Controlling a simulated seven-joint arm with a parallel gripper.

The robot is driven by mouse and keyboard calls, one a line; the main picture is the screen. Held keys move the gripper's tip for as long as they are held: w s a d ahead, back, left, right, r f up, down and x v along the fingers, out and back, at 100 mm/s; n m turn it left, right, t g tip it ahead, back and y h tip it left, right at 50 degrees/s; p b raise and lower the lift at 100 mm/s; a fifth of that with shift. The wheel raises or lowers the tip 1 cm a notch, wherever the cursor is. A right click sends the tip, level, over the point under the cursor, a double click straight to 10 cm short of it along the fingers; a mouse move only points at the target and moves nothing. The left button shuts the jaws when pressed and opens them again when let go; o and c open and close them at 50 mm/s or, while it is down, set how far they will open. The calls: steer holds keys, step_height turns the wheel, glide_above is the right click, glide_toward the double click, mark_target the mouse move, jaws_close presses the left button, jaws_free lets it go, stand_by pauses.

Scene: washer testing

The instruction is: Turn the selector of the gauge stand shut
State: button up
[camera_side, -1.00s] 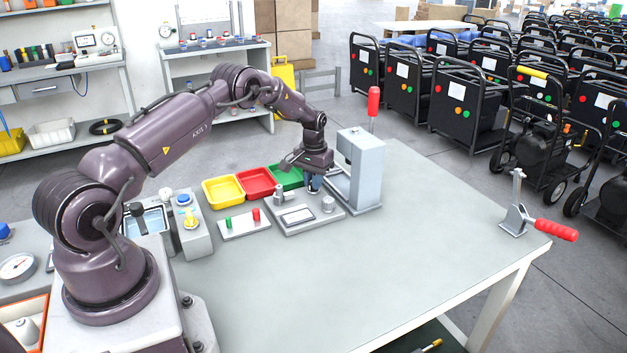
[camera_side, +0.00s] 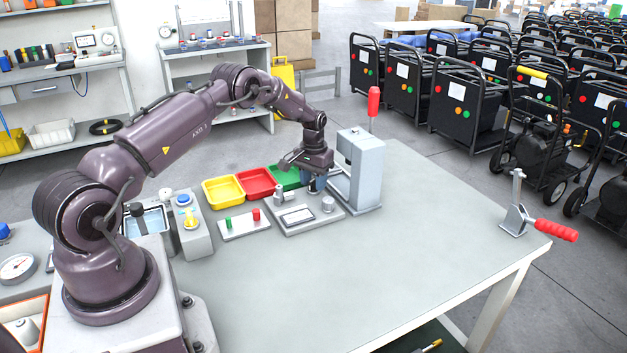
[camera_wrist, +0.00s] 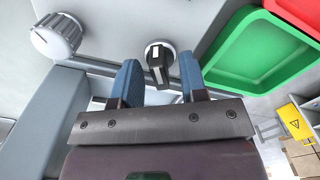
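The gauge stand (camera_side: 289,226) is a light grey plate with a small display and a pale knob on the table; the pale knob also shows in the wrist view (camera_wrist: 57,35). Its selector (camera_wrist: 160,62) is a dark knob with a pale pointer line, on a round pale collar. My gripper (camera_wrist: 160,66) is open, with a blue-padded finger on each side of the selector and a visible gap to each. In the side view my gripper (camera_side: 314,188) is low over the stand's far side and hides the selector.
A grey press frame (camera_side: 362,175) with a red-handled lever stands close to the right of my gripper. Green (camera_side: 286,177), red (camera_side: 256,182) and yellow (camera_side: 222,190) trays lie behind the stand. A red-handled clamp (camera_side: 530,220) is at the right edge. The table's front is clear.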

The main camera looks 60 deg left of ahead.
mark_target(314, 179)
step_height(314, 179, up, 13)
stand_by(0.4)
steer(key=shift+f, duration=0.15)
